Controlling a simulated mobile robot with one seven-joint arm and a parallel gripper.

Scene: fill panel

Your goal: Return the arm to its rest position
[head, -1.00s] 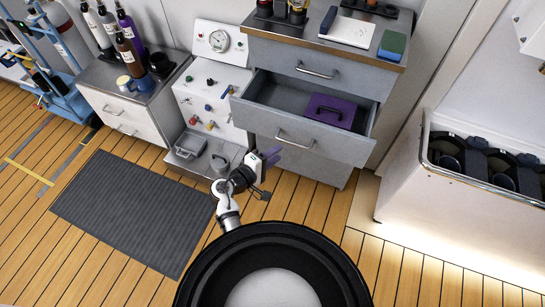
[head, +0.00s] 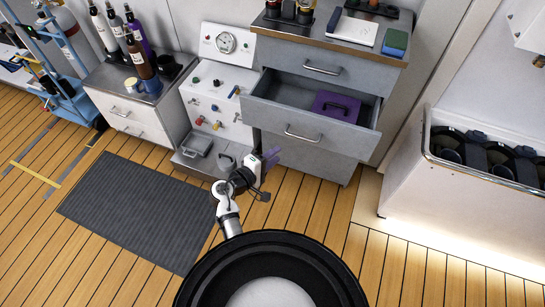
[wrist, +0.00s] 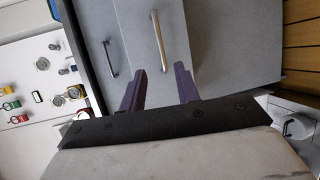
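My gripper (head: 269,158) hangs at the end of my folded arm, low in front of the grey drawer cabinet. In the wrist view its two purple fingers (wrist: 160,88) stand apart with nothing between them. The cabinet's drawer fronts and handles (wrist: 158,42) show beyond the fingers.
A drawer (head: 300,133) of the cabinet is pulled out, with a purple case (head: 335,106) inside. A gauge panel (head: 215,95) stands to its left, with a tray on its foot. A grey mat (head: 135,210) lies on the plank floor. A white bin unit (head: 440,200) stands at the right.

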